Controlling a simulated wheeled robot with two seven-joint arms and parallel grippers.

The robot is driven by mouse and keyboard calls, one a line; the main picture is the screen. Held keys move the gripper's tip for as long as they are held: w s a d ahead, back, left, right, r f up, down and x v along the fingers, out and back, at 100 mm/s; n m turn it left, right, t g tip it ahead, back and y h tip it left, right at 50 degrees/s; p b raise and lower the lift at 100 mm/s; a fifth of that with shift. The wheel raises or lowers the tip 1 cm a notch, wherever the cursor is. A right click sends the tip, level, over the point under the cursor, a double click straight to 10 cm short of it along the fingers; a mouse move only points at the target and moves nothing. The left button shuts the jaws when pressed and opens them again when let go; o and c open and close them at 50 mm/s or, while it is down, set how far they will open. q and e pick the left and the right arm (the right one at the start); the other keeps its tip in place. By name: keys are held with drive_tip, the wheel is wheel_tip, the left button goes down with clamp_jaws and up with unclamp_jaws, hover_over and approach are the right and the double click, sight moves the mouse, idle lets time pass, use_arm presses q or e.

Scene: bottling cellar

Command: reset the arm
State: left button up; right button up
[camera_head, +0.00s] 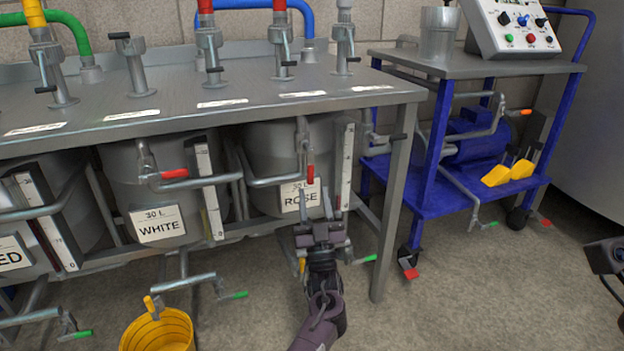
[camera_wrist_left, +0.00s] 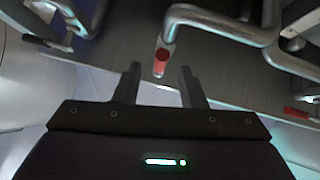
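My left gripper (camera_head: 316,206) is in front of the tank labelled ROSE (camera_head: 302,196), in the lower middle of the head view. Its two fingers point up and stand apart with nothing between them. The left wrist view also shows the spread fingers (camera_wrist_left: 160,85), with a red-tipped valve handle (camera_wrist_left: 161,62) beyond the gap. The handle's red tip (camera_head: 310,175) is above the gripper in the head view. Contact with the tank or handle cannot be made out. A dark part, seemingly of my right arm, is cut off at the right edge; its fingers cannot be made out.
A steel bench (camera_head: 230,98) with pipes runs above several tanks, including WHITE (camera_head: 157,225). Its leg (camera_head: 391,215) stands right of my gripper. A yellow bucket (camera_head: 158,332) is on the floor at lower left. A blue trolley (camera_head: 432,205) is at right. Open floor lies front right.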

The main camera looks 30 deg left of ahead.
use_arm(q)
drive_tip(key=shift+v, duration=1.1)
